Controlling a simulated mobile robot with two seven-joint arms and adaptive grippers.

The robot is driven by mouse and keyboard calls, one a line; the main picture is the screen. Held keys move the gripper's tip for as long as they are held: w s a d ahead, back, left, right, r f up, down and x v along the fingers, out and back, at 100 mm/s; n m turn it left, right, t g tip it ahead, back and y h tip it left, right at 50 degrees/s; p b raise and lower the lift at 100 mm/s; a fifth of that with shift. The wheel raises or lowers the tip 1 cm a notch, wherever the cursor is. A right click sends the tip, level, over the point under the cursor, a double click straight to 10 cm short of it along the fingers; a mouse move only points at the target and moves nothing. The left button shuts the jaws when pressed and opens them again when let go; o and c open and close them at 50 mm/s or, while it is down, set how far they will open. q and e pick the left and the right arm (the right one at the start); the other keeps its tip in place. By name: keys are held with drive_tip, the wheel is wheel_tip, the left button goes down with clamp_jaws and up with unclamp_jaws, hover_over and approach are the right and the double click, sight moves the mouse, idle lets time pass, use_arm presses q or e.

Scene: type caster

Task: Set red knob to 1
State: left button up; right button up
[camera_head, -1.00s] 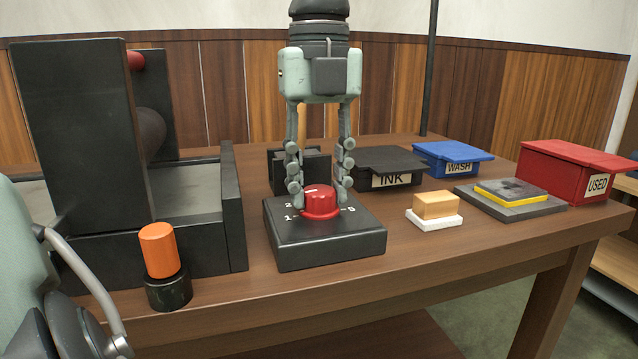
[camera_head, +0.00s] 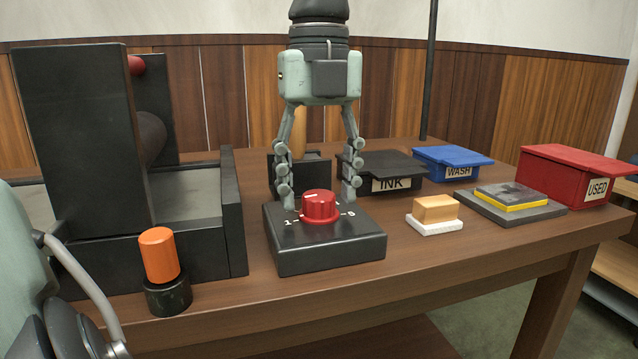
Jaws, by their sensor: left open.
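The red knob (camera_head: 320,207) sits on top of a black box (camera_head: 325,250) near the middle of the table. White marks surround the knob; a "1" shows at its left and a digit that looks like "6" or "5" at its right. A small white line on the knob's top is too small to read surely. My left gripper (camera_head: 318,200) points down over the knob from above. Its two fingers are spread, one on each side of the knob, with gaps showing between them and it. My right gripper is not in view.
A black press (camera_head: 190,240) stands at the left, with an orange-topped cylinder (camera_head: 159,256) in front. Behind and right are a black INK box (camera_head: 380,162), a blue WASH box (camera_head: 452,157), a red USED box (camera_head: 570,170), a tan block (camera_head: 436,209) and a grey pad (camera_head: 510,207).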

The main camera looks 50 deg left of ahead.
sight(319, 195)
use_arm(q)
wheel_tip(319, 195, up, 12)
idle(0.4)
drive_tip(key=shift+f, duration=0.15)
idle(0.3)
